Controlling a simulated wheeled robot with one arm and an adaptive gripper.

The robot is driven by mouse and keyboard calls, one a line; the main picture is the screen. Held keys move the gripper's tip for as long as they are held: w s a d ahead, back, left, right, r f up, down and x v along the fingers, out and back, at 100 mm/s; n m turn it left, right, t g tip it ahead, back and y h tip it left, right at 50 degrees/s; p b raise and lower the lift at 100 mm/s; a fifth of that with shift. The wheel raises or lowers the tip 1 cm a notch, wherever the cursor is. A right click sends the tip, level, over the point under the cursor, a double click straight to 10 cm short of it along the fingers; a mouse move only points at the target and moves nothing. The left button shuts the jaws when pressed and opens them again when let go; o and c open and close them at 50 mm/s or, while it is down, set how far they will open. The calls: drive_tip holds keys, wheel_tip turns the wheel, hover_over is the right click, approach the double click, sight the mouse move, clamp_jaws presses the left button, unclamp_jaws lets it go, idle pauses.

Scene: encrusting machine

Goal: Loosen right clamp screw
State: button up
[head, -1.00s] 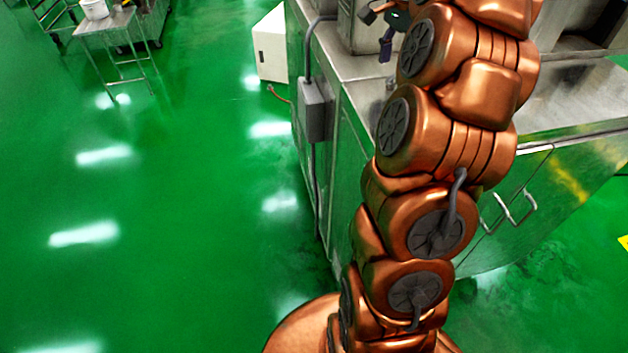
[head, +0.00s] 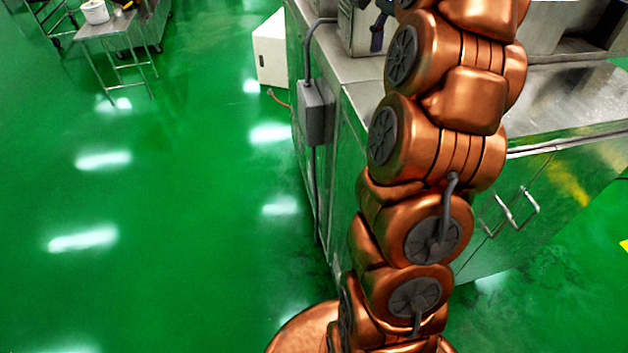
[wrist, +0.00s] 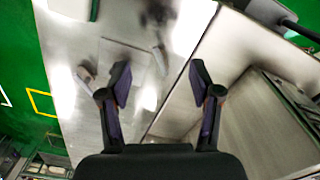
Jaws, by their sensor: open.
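My gripper (wrist: 158,75) is open and empty in the wrist view, its two dark fingers spread over a metal surface of the machine (wrist: 120,28). A small grey fitting (wrist: 86,74) is to the left of the left finger. I cannot make out the right clamp screw for certain in either view. In the head view, a dark purple finger of my gripper shows at the top edge, in front of the steel machine (head: 352,110); my copper arm hides much of the machine.
A grey electrical box (head: 312,110) is on the machine's left side. A white box (head: 270,50) stands behind it. A small metal table (head: 105,25) with a white bucket (head: 95,11) is at the far left. The green floor (head: 180,220) on the left is clear.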

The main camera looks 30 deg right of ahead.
drive_tip(key=a+n, duration=0.1)
drive_tip(key=a, duration=0.1)
drive_tip(key=a+f+n, duration=0.1)
drive_tip(key=a, duration=0.2)
drive_tip(key=a+n, duration=0.1)
drive_tip(key=a, duration=0.2)
drive_tip(key=shift+s+a+f+n+b, duration=0.15)
drive_tip(key=shift+s+f+n+b, duration=0.15)
drive_tip(key=shift+f+n, duration=0.1)
drive_tip(key=s+a+f+n, duration=0.4)
drive_tip(key=s+a+f, duration=0.1)
drive_tip(key=a, duration=0.3)
drive_tip(key=s+a+f+n+g+b, duration=0.1)
drive_tip(key=s+a+f+n, duration=0.4)
drive_tip(key=s+a, duration=0.2)
drive_tip(key=shift+a+f, duration=0.15)
drive_tip(key=shift+a, duration=1.15)
